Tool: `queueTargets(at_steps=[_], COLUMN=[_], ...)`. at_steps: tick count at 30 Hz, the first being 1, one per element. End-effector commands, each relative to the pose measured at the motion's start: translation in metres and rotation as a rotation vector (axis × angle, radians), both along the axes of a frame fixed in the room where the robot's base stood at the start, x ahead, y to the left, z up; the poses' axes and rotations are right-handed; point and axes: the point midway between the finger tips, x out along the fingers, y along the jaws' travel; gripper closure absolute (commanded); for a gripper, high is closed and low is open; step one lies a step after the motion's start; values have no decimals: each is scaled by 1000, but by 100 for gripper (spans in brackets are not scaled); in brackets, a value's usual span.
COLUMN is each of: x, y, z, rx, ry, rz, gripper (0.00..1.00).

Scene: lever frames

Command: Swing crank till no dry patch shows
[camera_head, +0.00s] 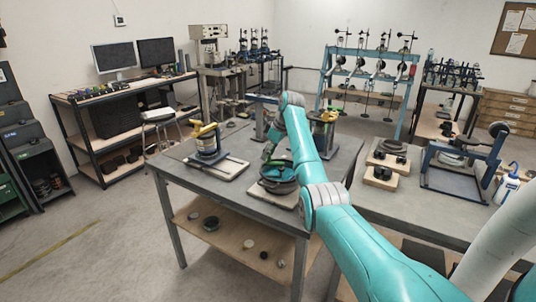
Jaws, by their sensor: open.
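My teal arm reaches over the grey worktable (235,196) from the lower right. My gripper (268,154) points down, open, just above a round dark and teal device (279,178) on a pale board. Whether it touches the device is too small to tell. A yellow-topped device (206,140) stands on another board to the left. A similar yellow-topped device (326,122) stands behind my arm.
A second bench (410,212) at right bears a blue frame (455,170), wooden blocks with dark parts (383,174) and a white bottle (506,187). Small discs lie on the table's lower shelf (232,235).

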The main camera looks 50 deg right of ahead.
Motion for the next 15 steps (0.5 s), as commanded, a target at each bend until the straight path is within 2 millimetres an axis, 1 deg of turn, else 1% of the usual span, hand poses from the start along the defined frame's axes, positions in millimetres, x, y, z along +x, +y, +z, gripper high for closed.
queueTargets(at_steps=[4,11,12,14,15], x=[2,2,2,2,2], y=[1,1,1,1,1], z=[-5,-5,-5,-5,-5], rx=[0,0,0,0,0], ry=[0,0,0,0,0], rz=[0,1,0,0,1], gripper=[54,54,64,79,89])
